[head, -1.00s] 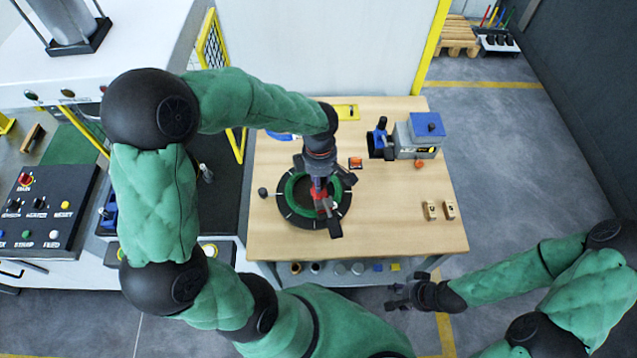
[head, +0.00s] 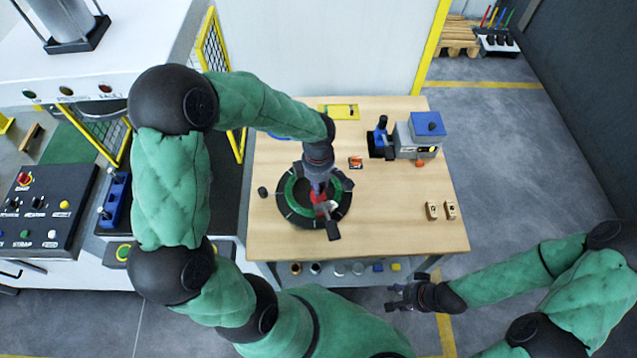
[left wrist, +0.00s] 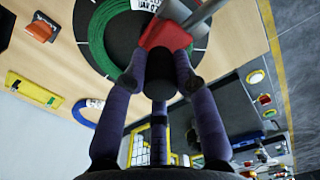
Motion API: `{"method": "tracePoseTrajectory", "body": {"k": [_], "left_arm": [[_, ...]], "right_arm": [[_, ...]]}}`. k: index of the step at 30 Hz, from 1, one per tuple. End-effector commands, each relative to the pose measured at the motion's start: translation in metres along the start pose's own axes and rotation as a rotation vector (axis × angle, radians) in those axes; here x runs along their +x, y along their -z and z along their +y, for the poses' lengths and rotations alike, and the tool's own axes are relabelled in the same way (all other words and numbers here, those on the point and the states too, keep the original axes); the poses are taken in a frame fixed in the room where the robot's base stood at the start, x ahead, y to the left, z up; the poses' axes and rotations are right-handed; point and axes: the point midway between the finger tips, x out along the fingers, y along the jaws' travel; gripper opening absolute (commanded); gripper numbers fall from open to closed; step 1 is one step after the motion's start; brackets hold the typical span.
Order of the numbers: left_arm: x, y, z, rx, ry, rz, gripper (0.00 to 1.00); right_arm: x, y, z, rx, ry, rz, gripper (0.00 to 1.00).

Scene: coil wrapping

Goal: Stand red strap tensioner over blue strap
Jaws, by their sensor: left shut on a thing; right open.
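The red strap tensioner (head: 319,197) shows partly below my left gripper (head: 318,187), which is shut on it over the green coil (head: 294,188). In the left wrist view the red tensioner (left wrist: 165,33) with its grey bar sits between the fingertips (left wrist: 160,78). I cannot tell whether it touches the coil. A blue curved piece (head: 279,136), perhaps the blue strap, lies on the table behind the coil, partly hidden by my arm; it also shows in the left wrist view (left wrist: 88,112). My right gripper (head: 400,294) is open and empty, off the table's front right.
The coil lies on a black round stand (head: 291,217) on the wooden table (head: 390,220). A grey and blue device (head: 418,136), a small orange item (head: 356,162), a yellow item (head: 341,111) and two small tan blocks (head: 440,210) stand around it. The table's front right is clear.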

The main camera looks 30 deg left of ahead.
Motion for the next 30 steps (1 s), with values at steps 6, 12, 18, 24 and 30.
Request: {"method": "tracePoseTrajectory", "body": {"k": [6,12,18,24,30], "left_arm": [[0.0040,-0.0001,0.0009,-0.001,-0.003,-0.001,0.00],[0.0074,-0.0001,0.0009,-0.001,-0.003,-0.001,0.00],[0.0082,-0.0001,0.0001,0.000,0.000,0.000,0.34],[0.0081,-0.0001,0.0001,0.000,0.000,0.000,0.52],[0.0077,0.0000,0.0000,0.000,0.000,0.000,0.52]], "right_arm": [[0.0060,0.0002,0.0022,0.000,0.000,0.000,0.48],[0.0106,0.0004,0.0038,0.000,0.000,0.000,0.48],[0.0111,0.0004,0.0040,0.000,0.000,0.000,0.48],[0.0110,0.0004,0.0039,0.000,0.000,0.000,0.48],[0.0105,0.0004,0.0037,0.000,0.000,0.000,0.48]]}}
